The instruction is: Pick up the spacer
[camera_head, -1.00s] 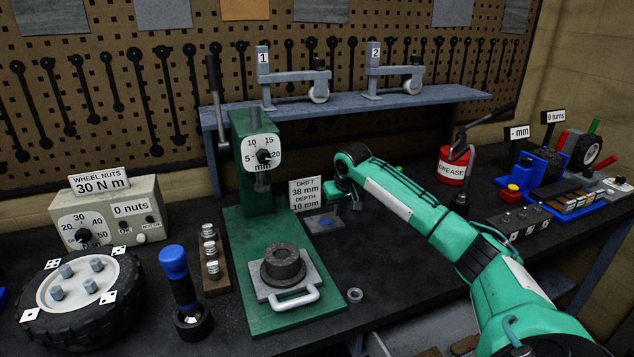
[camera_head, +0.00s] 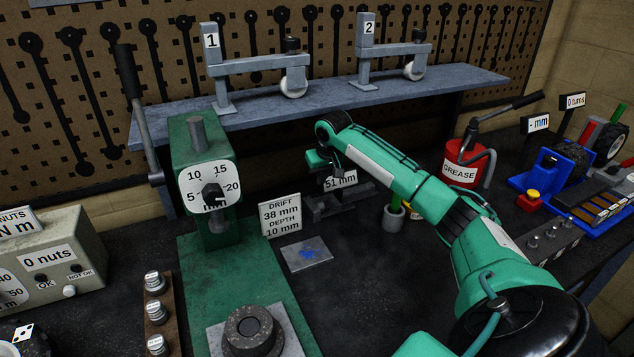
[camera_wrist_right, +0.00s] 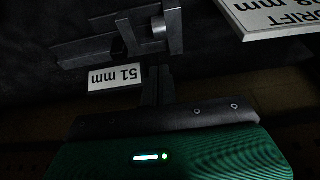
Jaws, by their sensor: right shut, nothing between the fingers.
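I cannot single out the spacer for certain. A grey metal gauge (camera_head: 350,200) stands on the bench behind the drift sign, with a "51 mm" label (camera_head: 341,181). In the right wrist view the gauge (camera_wrist_right: 90,45) shows upright jaws with a small pale piece (camera_wrist_right: 159,27) between them; I cannot tell if that is the spacer. My right gripper (camera_head: 332,178) is at the gauge, close to its label. In the wrist view its dark fingers (camera_wrist_right: 157,80) are together and hold nothing. My left gripper is out of view.
A green press (camera_head: 195,180) stands to the left, with a drift sign (camera_head: 281,214) and a flat plate (camera_head: 307,254) beside it. A shelf (camera_head: 330,100) with two numbered clamps is behind. A grease can (camera_head: 462,165) and a grey cup (camera_head: 393,219) stand to the right.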

